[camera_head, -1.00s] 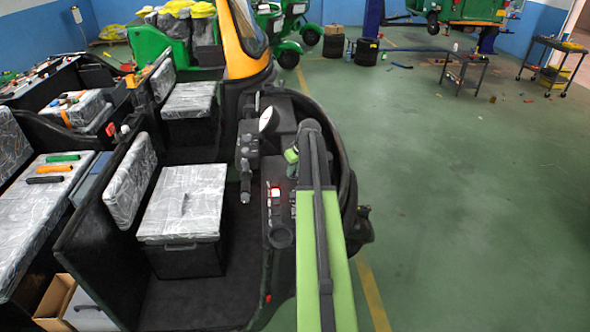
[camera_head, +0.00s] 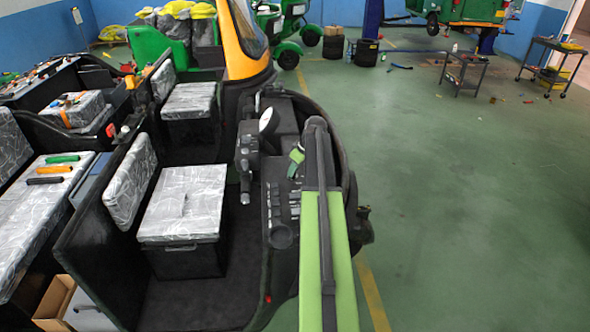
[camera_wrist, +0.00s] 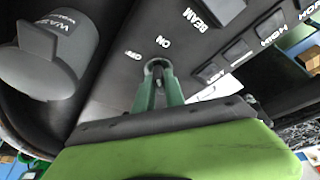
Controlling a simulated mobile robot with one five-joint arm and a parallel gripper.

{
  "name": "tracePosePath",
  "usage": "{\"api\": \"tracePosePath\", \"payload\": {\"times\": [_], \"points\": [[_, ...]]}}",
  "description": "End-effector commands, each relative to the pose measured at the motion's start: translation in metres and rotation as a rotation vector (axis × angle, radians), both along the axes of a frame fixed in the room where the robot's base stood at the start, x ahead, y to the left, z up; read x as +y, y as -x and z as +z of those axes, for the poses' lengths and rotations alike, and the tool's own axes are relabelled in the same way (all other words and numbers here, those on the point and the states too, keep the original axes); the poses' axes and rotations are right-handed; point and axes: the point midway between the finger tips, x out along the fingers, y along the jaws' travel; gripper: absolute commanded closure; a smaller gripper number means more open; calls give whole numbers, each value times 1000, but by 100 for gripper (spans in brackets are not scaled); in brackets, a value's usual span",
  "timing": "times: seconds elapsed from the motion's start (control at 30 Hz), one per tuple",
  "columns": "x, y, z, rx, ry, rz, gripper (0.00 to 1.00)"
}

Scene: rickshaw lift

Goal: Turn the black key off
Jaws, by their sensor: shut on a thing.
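My gripper (camera_wrist: 158,82) has two green fingers, which are shut on the black key (camera_wrist: 157,66) at a round switch in the dashboard. The key shows only as a small dark piece between the fingertips. The panel has an ON label (camera_wrist: 163,42) above the switch and an OFF label (camera_wrist: 133,55) to its upper left. In the head view my gripper (camera_head: 296,160) is tilted at the dashboard (camera_head: 272,205), left of my arm. The key cannot be made out there.
A large grey WASH knob (camera_wrist: 45,55) stands left of the key. A BEAM switch (camera_wrist: 220,8) and several other switches are to the right. A silver-covered seat (camera_head: 185,200) is left of the dashboard. The green floor (camera_head: 460,220) to the right is mostly clear.

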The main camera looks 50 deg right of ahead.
Motion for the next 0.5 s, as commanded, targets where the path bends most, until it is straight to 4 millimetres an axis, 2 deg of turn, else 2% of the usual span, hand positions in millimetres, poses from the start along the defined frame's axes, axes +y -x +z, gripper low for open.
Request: {"api": "tracePosePath", "payload": {"times": [0.5], "points": [[-5,-1,-1,4,-1,464,100]]}}
